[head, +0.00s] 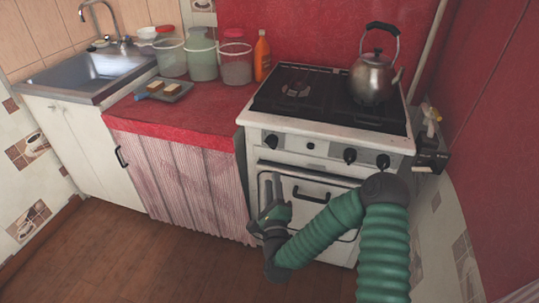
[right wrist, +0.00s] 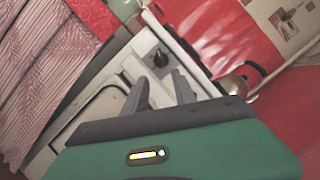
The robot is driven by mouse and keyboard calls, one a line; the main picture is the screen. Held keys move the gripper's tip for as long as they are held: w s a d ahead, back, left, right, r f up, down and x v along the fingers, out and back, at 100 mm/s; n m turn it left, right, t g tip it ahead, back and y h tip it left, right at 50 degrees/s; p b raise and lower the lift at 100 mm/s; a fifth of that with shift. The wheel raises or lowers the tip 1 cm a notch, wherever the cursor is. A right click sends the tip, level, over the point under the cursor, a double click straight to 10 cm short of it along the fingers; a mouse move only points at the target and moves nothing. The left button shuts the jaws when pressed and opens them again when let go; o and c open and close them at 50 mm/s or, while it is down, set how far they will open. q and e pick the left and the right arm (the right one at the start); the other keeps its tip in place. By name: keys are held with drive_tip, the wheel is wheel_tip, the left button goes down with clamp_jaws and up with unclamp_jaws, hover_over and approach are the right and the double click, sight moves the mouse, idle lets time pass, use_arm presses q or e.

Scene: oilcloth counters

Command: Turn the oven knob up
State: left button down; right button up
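The white stove (head: 325,133) has black knobs on its front panel: a left knob (head: 271,141), and two at the right, a middle-right knob (head: 350,155) and a far-right knob (head: 383,161). My right gripper (head: 271,182) is in front of the oven door, below the left knob, with its fingers pointing up. In the right wrist view its two fingers (right wrist: 160,80) stand apart with nothing between them. One black knob (right wrist: 160,58) lies just beyond the fingertips there, apart from them. My left gripper is not in view.
A metal kettle (head: 373,78) stands on the right of the hob. The oven handle (head: 311,193) sticks out near my right forearm. A red counter (head: 190,120) at the left holds jars, an orange bottle (head: 262,56) and a grey board (head: 166,93). The wooden floor at left is clear.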

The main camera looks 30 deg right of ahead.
sight(271, 148)
drive_tip(key=b+x, duration=0.2)
drive_tip(key=x, duration=1)
drive_tip(key=shift+w+d+f, duration=0.15)
drive_tip(key=shift+d, duration=0.05)
drive_tip(key=shift+w+d, duration=0.25)
drive_tip(key=shift+w, duration=0.25)
drive_tip(key=shift+c, duration=0.4)
clamp_jaws()
